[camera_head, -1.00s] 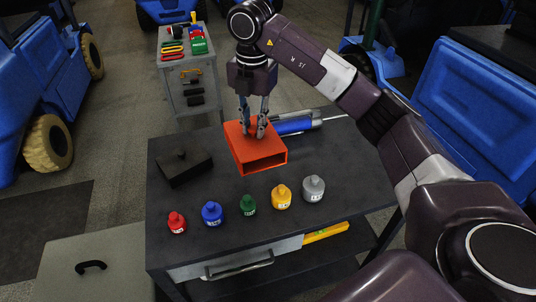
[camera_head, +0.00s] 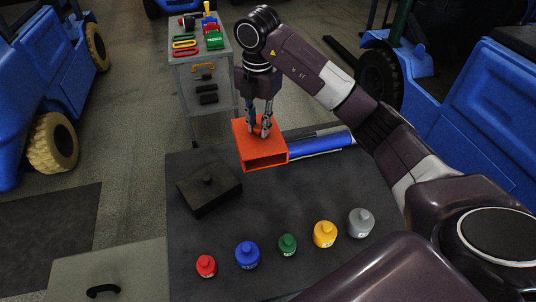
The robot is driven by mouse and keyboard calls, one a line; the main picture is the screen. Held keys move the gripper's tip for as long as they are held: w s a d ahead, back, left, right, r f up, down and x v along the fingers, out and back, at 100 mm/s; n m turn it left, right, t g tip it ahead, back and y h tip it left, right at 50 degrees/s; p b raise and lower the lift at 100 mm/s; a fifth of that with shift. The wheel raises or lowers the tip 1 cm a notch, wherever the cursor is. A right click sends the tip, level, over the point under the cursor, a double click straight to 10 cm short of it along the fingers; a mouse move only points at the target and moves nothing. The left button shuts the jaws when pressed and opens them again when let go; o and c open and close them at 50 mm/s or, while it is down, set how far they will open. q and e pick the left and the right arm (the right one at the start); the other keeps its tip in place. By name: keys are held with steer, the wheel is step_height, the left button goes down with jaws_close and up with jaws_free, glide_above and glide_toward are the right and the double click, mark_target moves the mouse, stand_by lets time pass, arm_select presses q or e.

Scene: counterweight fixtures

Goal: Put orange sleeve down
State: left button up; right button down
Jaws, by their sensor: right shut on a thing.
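The orange sleeve (camera_head: 265,161) is a hollow rectangular box with an open end facing me. It is at the far edge of the dark worktable (camera_head: 290,205), partly in front of a blue and grey cylinder (camera_head: 318,145). My right gripper (camera_head: 260,133) comes down from above and is shut on the sleeve's top. I cannot tell whether the sleeve touches the table. My left gripper is not in view.
A black lidded block (camera_head: 209,187) sits left of the sleeve. Red (camera_head: 206,266), blue (camera_head: 247,255), green (camera_head: 287,245), yellow (camera_head: 325,234) and grey (camera_head: 361,223) weights stand in a row nearer me. The table between is clear. A tool cart (camera_head: 205,75) stands behind.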

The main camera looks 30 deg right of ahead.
mark_target(258, 133)
steer(key=f, duration=0.5)
steer(key=shift+w, duration=0.2)
step_height(258, 133, down, 8)
steer(key=shift+w+f+p, duration=0.15)
steer(key=shift+f+p, duration=0.1)
steer(key=shift+p, duration=0.85)
steer(key=shift+f, duration=0.5)
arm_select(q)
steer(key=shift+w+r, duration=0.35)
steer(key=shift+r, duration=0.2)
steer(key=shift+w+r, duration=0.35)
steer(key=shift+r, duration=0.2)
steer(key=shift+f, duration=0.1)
arm_select(e)
steer(key=c, duration=2.2)
jaws_free()
steer(key=shift+f, duration=0.15)
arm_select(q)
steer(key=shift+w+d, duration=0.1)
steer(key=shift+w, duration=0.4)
arm_select(e)
steer(key=o, duration=0.4)
steer(key=shift+o, duration=0.2)
